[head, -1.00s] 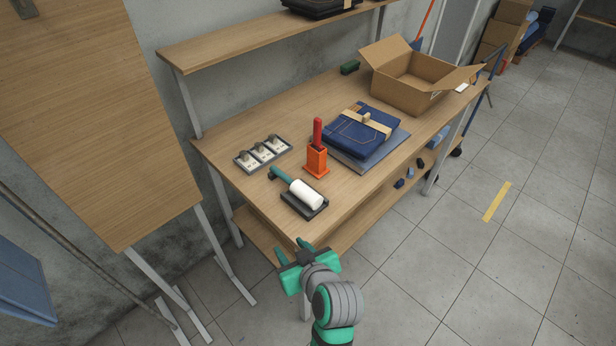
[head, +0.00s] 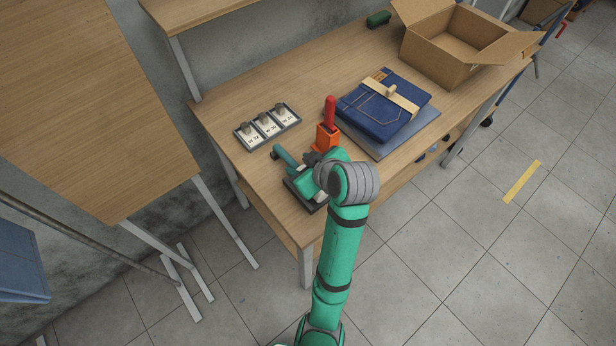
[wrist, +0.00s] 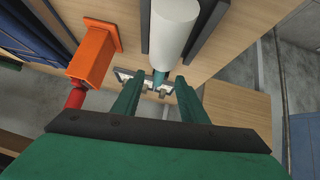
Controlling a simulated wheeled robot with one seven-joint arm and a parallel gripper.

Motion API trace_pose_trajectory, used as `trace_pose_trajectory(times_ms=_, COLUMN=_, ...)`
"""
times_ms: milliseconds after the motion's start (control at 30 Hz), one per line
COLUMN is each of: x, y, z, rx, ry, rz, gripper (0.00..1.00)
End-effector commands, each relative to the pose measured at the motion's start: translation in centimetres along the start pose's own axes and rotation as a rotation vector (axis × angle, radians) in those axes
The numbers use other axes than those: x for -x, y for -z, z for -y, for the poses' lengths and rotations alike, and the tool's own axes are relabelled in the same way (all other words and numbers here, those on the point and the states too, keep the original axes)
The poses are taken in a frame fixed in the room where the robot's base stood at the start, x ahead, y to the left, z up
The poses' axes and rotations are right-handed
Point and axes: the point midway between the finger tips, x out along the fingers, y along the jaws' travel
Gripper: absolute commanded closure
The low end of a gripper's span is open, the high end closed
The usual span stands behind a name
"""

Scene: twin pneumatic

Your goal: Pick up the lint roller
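The lint roller lies on a dark tray (head: 309,206) near the table's front left corner; its teal handle (head: 284,155) shows in the head view, while my arm hides most of its white roll. In the wrist view the white roll (wrist: 173,30) is at the top, with the teal handle below it, pointing down between my fingers. My gripper (wrist: 158,84) is open, one finger on each side of the handle's line. I cannot tell whether the fingers are down at the handle's height or still above it. In the head view my gripper (head: 302,180) is over the tray.
An orange holder (head: 326,137) with a red-handled tool stands close to the roller. Three small labelled trays (head: 267,124) sit to the left. Folded jeans (head: 382,108) lie to the right, and an open cardboard box (head: 440,55) stands farther back.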

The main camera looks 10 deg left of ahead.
Motion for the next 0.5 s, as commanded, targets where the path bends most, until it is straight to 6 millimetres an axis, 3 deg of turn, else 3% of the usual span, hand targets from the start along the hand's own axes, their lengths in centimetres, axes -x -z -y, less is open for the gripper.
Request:
trace_pose_trajectory(times_ms=167, x=-1.1, y=0.0, z=0.2, rx=0.002, ry=0.003, rz=0.001, gripper=0.61)
trace_pose_trajectory(times_ms=500, x=-5.4, y=-0.1, z=0.2, rx=0.003, ry=0.003, rz=0.0, gripper=0.61)
